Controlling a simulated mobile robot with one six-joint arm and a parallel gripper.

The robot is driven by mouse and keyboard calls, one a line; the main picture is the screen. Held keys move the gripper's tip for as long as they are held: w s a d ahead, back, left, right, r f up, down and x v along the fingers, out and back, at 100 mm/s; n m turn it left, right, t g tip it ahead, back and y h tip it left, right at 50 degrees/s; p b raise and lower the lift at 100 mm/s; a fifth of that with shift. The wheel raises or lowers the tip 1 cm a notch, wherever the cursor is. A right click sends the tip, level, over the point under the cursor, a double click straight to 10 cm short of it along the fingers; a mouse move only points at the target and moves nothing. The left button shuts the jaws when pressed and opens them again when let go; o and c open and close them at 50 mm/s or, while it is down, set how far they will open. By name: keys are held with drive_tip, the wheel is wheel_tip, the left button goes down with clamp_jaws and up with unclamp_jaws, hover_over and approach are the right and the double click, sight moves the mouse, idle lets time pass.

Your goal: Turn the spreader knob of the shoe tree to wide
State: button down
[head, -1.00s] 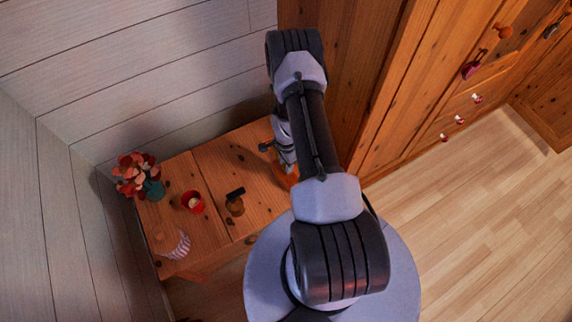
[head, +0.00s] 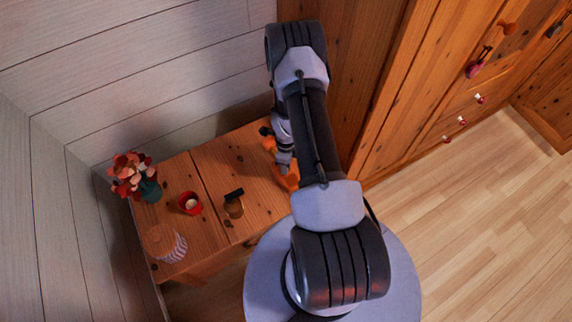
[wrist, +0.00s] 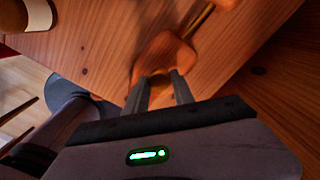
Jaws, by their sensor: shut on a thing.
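The orange-brown wooden shoe tree lies on the wooden table; its front block (wrist: 165,52) is in the wrist view, with a brass rod (wrist: 197,20) running to a second wooden piece (wrist: 229,3) at the top edge. In the head view, parts of the shoe tree (head: 288,179) show beside my wrist. My gripper (wrist: 161,80) points down at the near end of the block. Its two fingers are shut on the spreader knob, which is mostly hidden between the fingertips. The knob's setting cannot be read.
On the table (head: 215,180) to the left stand a brown thing with a black top (head: 234,207), a red cup (head: 190,203), a flower vase (head: 150,190) and a striped jar (head: 172,244). A wooden wardrobe (head: 400,90) rises close on the right.

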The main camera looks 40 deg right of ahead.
drive_tip(key=shift+m, duration=0.4)
drive_tip(key=c, duration=1.1)
unclamp_jaws()
drive_tip(key=shift+o, duration=0.2)
drive_tip(key=shift+r, duration=0.1)
wheel_tip(320, 180, up, 17)
drive_tip(key=p, duration=0.6)
drive_tip(key=shift+r+p, duration=0.15)
drive_tip(key=shift+p, duration=0.15)
